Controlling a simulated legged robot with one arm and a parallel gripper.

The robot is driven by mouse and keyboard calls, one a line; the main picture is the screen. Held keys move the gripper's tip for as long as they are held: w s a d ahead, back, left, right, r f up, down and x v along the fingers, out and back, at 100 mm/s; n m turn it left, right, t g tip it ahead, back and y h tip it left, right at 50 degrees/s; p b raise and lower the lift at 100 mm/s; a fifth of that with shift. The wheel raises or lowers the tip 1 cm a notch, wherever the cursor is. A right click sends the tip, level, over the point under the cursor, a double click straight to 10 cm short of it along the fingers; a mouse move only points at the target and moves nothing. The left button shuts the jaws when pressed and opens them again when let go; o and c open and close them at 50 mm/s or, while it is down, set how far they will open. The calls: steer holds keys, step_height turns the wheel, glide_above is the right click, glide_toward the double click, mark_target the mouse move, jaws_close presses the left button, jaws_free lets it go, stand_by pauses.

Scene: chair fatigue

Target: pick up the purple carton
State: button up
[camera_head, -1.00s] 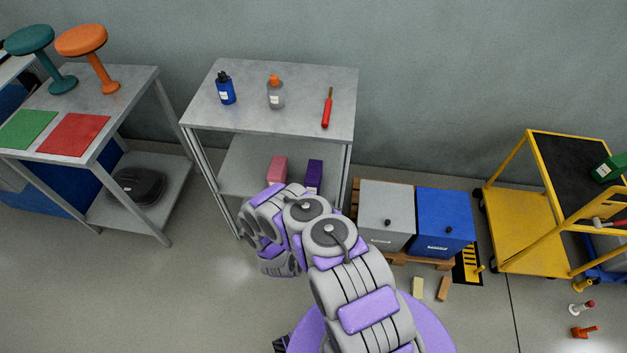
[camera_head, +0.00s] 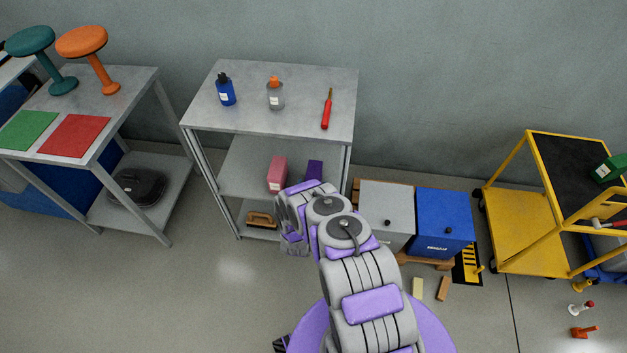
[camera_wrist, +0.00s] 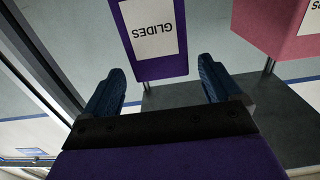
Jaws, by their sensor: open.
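The purple carton (camera_head: 314,170) stands on the middle shelf of the grey shelf unit, and my arm hides its lower part in the head view. In the wrist view the purple carton (camera_wrist: 153,38) appears upside down, with a white label reading "GLIDES". My gripper (camera_wrist: 160,85) is open and empty. Its two blue fingers are spread, and the carton's near end shows between and beyond them. I cannot tell whether they touch it. In the head view my arm hides the gripper's fingers.
A pink carton (camera_head: 277,174) stands just left of the purple one; it also shows in the wrist view (camera_wrist: 275,28). The shelf unit's top board (camera_head: 240,112) lies above. A brown-handled item (camera_head: 261,219) lies on the lowest shelf. Grey (camera_head: 386,208) and blue (camera_head: 445,222) bins stand to the right.

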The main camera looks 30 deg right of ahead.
mark_target(313, 174)
steer(key=shift+b+x, duration=0.9)
steer(key=shift+x, duration=1.95)
steer(key=shift+w+a, duration=0.1)
steer(key=shift+c, duration=0.3)
jaws_close()
steer(key=shift+r, duration=0.15)
